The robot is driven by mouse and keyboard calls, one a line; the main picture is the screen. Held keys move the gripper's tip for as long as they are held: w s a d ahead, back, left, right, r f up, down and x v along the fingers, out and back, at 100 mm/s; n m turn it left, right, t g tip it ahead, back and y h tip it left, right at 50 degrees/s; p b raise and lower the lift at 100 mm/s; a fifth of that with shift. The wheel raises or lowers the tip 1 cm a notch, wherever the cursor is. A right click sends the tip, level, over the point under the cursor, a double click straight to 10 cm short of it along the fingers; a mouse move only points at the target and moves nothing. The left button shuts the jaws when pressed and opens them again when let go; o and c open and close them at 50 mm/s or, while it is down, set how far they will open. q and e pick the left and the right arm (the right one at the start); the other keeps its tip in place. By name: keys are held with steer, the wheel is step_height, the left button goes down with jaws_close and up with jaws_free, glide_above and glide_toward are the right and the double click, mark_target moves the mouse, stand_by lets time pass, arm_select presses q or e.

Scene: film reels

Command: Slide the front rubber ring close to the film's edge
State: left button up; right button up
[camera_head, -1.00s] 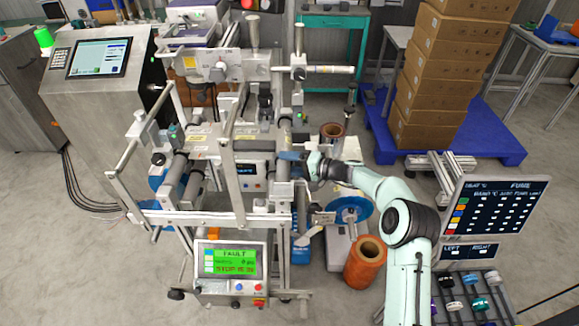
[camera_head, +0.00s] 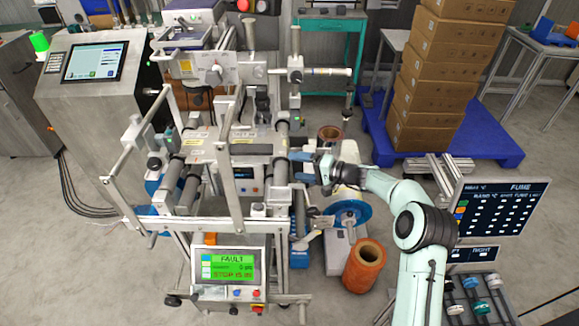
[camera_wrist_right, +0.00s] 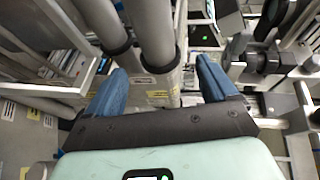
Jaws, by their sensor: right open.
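My right gripper (camera_head: 296,167) is open beside the right-hand roller (camera_head: 282,160) of the machine, its blue fingers spread and empty. In the right wrist view the gripper (camera_wrist_right: 158,76) faces two grey rollers. A black rubber ring (camera_wrist_right: 160,67) circles the nearer roller, between the fingers and apart from both. Another black ring (camera_wrist_right: 117,48) sits on the roller to its left. I cannot tell for certain which is the front ring. The film's edge is not clearly visible. My left gripper is not in view.
The machine's metal frame (camera_head: 235,222) and a green screen reading FAULT (camera_head: 227,266) stand in front. A blue reel (camera_head: 347,213) and an orange roll (camera_head: 364,267) are below my right arm. Stacked boxes (camera_head: 433,80) stand at the back right.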

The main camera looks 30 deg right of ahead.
steer(key=v, duration=0.9)
steer(key=shift+w, duration=0.1)
